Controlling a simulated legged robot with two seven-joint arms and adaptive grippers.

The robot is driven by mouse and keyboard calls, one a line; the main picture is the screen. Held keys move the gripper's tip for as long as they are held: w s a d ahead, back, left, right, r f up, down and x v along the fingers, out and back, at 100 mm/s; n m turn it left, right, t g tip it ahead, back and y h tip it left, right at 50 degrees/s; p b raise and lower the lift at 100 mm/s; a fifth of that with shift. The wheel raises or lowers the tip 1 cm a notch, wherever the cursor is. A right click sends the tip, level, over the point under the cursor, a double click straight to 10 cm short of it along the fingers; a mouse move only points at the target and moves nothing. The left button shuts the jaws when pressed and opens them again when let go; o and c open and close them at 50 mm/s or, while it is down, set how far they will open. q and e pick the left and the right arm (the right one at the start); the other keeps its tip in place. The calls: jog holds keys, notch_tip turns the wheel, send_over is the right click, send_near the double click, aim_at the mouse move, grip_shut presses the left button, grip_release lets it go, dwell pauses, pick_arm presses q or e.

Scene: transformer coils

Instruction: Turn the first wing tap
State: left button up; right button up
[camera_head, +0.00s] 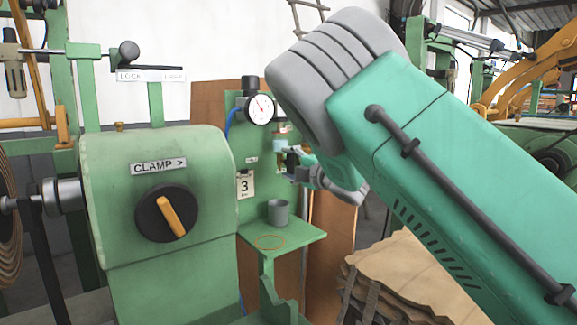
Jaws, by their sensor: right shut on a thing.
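My right arm comes in from the right, and its gripper (289,162) is small in the picture, at the green panel (238,150) below the round gauge. The gripper is shut on the first wing tap, which is mostly hidden by the fingers. Just above the gripper is a small glass-like vessel (281,146) on the panel. A grey cup (278,212) stands below and slightly left of the gripper. My left gripper is not in view.
The gauge (260,109) and a card reading 3 (244,185) are on the panel. The cup stands on a green shelf (300,234) with an orange ring mark. A green housing (110,240) with a CLAMP knob (166,214) fills the left. Brown sheets (420,275) lie at lower right.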

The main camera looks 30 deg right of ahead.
jog(key=o, duration=1.2)
jog(key=shift+f, duration=0.45)
jog(key=shift+r, duration=0.15)
jog(key=shift+s+r, duration=0.1)
jog(key=shift+s+d, duration=0.1)
jog(key=shift+s, duration=0.2)
jog(key=s, duration=1.1)
jog(key=shift+d, duration=0.4)
